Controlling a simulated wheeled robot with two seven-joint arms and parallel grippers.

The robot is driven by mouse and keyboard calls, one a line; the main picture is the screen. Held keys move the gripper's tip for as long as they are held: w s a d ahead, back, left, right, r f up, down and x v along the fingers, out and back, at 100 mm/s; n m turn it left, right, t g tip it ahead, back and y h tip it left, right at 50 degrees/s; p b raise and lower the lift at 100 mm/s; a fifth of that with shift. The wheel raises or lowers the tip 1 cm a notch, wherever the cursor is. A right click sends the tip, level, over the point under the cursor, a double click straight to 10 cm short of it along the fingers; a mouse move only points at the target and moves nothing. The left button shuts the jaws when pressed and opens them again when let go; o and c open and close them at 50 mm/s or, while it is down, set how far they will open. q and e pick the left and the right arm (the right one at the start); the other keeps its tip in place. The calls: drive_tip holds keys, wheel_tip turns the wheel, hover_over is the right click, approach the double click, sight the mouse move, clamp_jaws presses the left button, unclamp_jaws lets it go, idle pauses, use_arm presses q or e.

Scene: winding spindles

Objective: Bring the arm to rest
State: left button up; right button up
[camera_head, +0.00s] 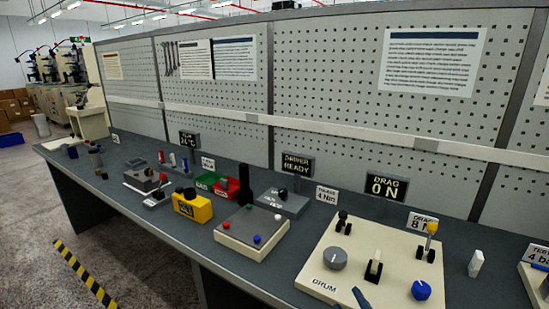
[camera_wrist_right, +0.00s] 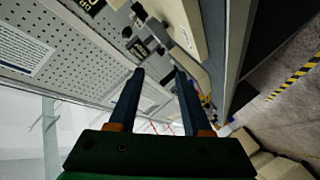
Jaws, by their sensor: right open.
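My right gripper (camera_head: 358,299) shows only as dark blue fingertips at the bottom edge of the head view, by the front edge of the cream drum panel (camera_head: 318,262). In the right wrist view my right gripper (camera_wrist_right: 158,76) has its two dark blue fingers apart, with nothing between them. The wrist view is tilted, with the bench and pegboard running diagonally. Most of my right arm is out of the head view. My left gripper is in neither view.
The cream panel carries a grey drum knob (camera_head: 334,258), a blue knob (camera_head: 421,290) and a yellow-topped lever (camera_head: 432,228). A box with coloured buttons (camera_head: 238,252) and a yellow box (camera_head: 190,208) stand further left. A pegboard wall (camera_head: 330,85) closes the back.

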drive_tip(key=s+d+f+m+g, duration=0.2)
drive_tip(key=s+f+m+g, duration=0.8)
drive_tip(key=s+f, duration=0.9)
drive_tip(key=s+f+n+g, duration=0.3)
drive_tip(key=f, duration=1.4)
drive_tip(key=s+d+f+g, duration=0.1)
drive_tip(key=s+d+f, duration=0.1)
drive_tip(key=s+f, duration=0.7)
drive_tip(key=s, duration=0.2)
drive_tip(key=shift+s+d+h, duration=0.15)
drive_tip(key=shift+s+h, duration=0.15)
drive_tip(key=shift+s, duration=0.1)
